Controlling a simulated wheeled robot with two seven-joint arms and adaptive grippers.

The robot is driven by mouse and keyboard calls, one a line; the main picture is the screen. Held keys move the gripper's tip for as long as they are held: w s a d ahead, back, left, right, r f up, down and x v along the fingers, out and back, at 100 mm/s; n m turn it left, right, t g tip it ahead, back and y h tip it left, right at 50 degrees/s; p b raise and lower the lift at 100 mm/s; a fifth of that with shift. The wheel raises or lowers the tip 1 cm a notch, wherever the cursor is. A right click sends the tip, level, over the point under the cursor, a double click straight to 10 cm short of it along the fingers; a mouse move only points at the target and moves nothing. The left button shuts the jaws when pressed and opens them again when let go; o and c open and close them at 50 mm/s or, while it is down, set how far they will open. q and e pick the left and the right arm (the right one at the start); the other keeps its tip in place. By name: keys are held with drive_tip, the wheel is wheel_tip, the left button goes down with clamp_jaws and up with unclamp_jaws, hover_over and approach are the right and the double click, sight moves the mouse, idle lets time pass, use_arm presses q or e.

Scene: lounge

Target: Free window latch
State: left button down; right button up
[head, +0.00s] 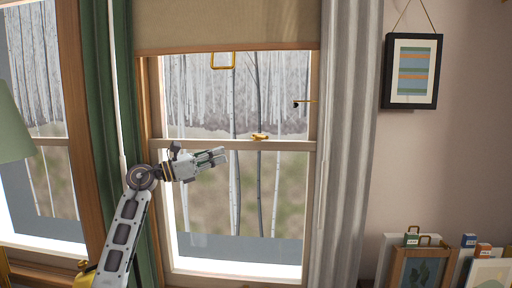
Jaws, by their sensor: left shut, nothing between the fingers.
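The window (235,266) has a wooden outer frame and a pale sash rail across its middle. A small brass latch (259,137) sits on that rail, near its centre. My left gripper (222,155) is shut and empty. In the picture it lies just below the rail, to the lower left of the latch, with a visible gap between them. Its fingers point right. I cannot tell how far it is from the glass. My right gripper is not in view.
A tan blind (225,24) with a brass pull covers the window's top. Green (110,100) and grey (347,120) curtains hang at its sides. A dark peg (296,104) shows at upper right. A lamp shade (12,125) stands left. Framed pictures (420,268) stand at lower right.

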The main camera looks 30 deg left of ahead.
sight(259, 137)
use_arm(q)
drive_tip(key=shift+w, duration=0.15)
